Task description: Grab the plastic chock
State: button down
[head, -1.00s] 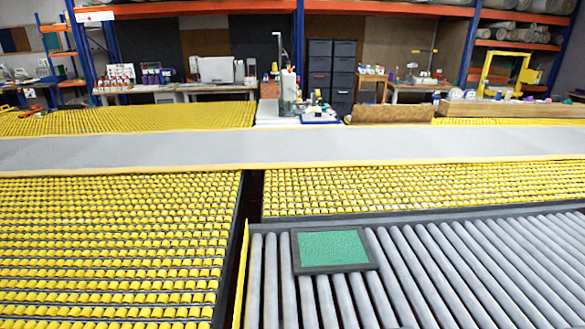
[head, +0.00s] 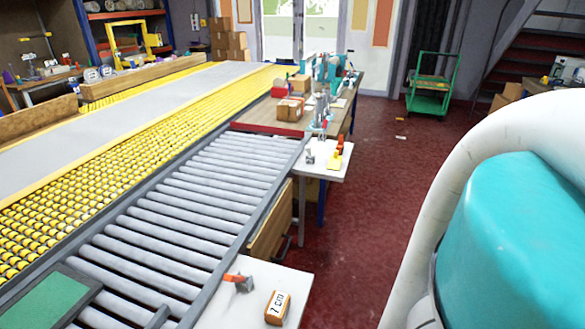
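No object in the head view is clear enough to be named the plastic chock with certainty. A small yellow piece (head: 334,161) lies on the white side table (head: 320,172) beyond the rollers; it may be the chock, but its shape is too small to tell. A grey piece with an orange part (head: 238,281) sits on the near white table (head: 215,312). My gripper is not in view; a large white and turquoise part of my arm fills the right side.
The grey roller conveyor (head: 185,215) runs along the left, with a green panel in a dark frame (head: 42,302) on it. A workbench with a cardboard box (head: 290,109) stands beyond. A green trolley (head: 430,84) is at the back. The red floor (head: 375,180) between is mostly clear.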

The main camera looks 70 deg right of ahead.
aim_at(335, 161)
jog(key=z, duration=2)
jog(key=i+l, duration=0.1)
jog(key=l, duration=0.25)
jog(key=i+l, duration=0.15)
jog(key=l, duration=0.2)
jog(key=i+l, duration=0.3)
jog(key=i+l+z, duration=0.15)
jog(key=i+l, duration=0.15)
jog(key=l, duration=0.2)
jog(key=i+l, duration=0.1)
jog(key=l, duration=0.3)
jog(key=i+l, duration=0.1)
jog(key=l, duration=0.3)
jog(key=k+j, duration=0.1)
jog(key=i+j+z, duration=0.1)
jog(key=j, duration=0.1)
